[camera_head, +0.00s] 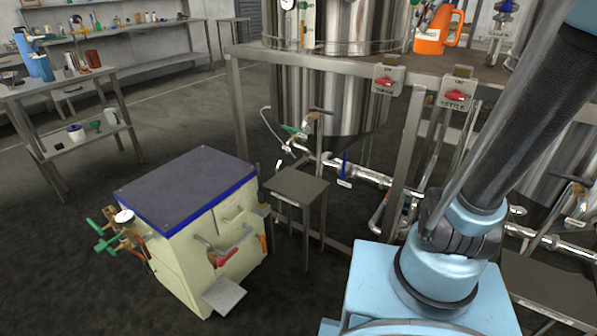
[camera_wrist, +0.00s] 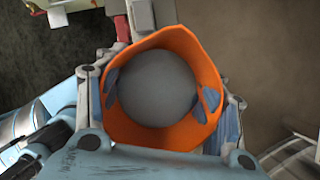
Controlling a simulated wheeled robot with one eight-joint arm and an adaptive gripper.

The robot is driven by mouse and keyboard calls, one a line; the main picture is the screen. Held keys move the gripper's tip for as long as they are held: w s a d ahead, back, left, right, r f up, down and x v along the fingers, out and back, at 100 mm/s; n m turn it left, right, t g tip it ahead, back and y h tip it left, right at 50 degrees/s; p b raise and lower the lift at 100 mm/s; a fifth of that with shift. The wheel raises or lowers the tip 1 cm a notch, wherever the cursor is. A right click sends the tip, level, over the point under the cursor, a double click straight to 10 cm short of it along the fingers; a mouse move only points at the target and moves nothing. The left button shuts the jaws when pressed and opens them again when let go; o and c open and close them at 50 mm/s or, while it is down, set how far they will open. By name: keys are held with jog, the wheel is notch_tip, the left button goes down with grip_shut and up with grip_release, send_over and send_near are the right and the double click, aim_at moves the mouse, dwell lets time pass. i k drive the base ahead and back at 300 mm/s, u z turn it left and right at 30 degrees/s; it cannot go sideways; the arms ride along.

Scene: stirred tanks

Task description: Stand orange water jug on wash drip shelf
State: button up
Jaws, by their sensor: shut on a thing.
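The orange water jug (camera_head: 431,42) is upright at the bench top, at the upper right of the head view, with its handle to the right and a pale label on its front. In the wrist view I look down on the orange jug (camera_wrist: 150,136), with a grey round area inside its rim. My gripper (camera_wrist: 160,97) is shut on it, with one finger on each side; the fingertips show at the rim. Whether the jug touches the bench is unclear. Two low grey stands show, one in the middle (camera_head: 298,187) and one at lower right (camera_head: 550,288); I cannot tell which is the wash drip shelf.
Steel tanks (camera_head: 335,90) sit in the bench frame (camera_head: 236,105), with pipes and valves below. Two switch boxes (camera_head: 388,82) with red knobs hang on its front edge. A cream cabinet (camera_head: 190,225) with valves stands at left. Open floor lies between it and the side table (camera_head: 68,80).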

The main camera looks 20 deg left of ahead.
aim_at(307, 192)
jog(key=u, duration=1.6)
jog(key=k, duration=0.5)
jog(key=z, duration=0.45)
